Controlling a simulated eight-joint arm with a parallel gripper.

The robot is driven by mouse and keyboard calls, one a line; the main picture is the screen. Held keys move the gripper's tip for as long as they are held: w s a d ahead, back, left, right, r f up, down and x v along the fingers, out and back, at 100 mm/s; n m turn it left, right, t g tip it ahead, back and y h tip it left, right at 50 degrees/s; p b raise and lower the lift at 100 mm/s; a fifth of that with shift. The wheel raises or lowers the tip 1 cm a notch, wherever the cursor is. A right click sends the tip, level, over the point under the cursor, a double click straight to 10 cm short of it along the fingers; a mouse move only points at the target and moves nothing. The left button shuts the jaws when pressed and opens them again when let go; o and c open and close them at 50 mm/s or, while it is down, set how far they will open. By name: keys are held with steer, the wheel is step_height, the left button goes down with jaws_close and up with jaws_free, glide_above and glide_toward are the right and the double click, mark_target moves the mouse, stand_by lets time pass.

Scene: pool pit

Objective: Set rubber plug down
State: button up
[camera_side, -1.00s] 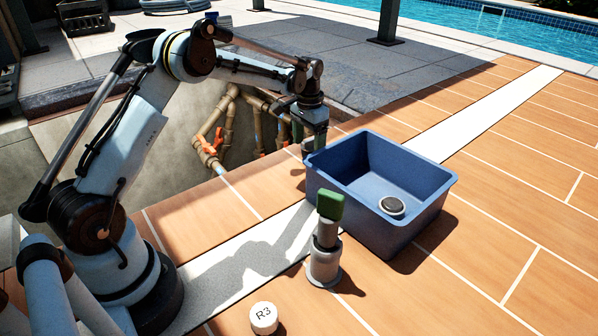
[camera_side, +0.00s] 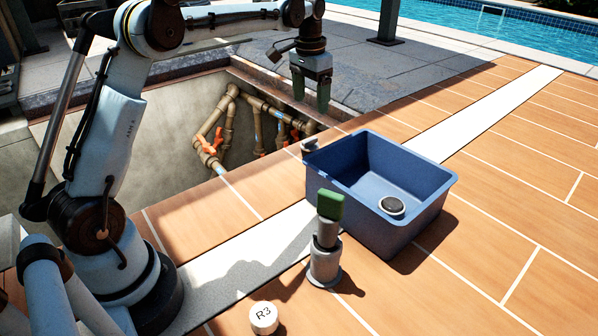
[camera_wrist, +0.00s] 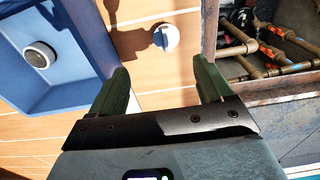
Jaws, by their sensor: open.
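A small pale grey, rounded piece, which looks like the rubber plug (camera_side: 309,145), stands on the tiles between the blue bin (camera_side: 425,205) and the pit edge. In the wrist view the plug (camera_wrist: 166,38) shows on the tile ahead of my fingertips, casting a shadow, with nothing touching it. My gripper (camera_side: 318,108) hangs above and behind it, pointing down, with green fingers. In the wrist view my gripper (camera_wrist: 161,68) is open, with nothing between the fingers.
A dark-topped round piece (camera_side: 392,205) lies in the bin. A grey fitting with a green block on top (camera_side: 326,245) stands in front of it. A white cap marked R3 (camera_side: 264,318) sits at the front. The open pit holds pipes (camera_side: 228,125). Right-hand tiles are clear.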

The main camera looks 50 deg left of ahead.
steer(key=s+d+r+t, duration=0.3)
steer(key=s+d+t, duration=0.2)
steer(key=s+d, duration=0.8)
steer(key=s+f+t, duration=0.1)
steer(key=s+f, duration=0.3)
steer(key=s, duration=0.4)
steer(key=shift+d+f+t, duration=0.3)
steer(key=shift+d+f, duration=0.05)
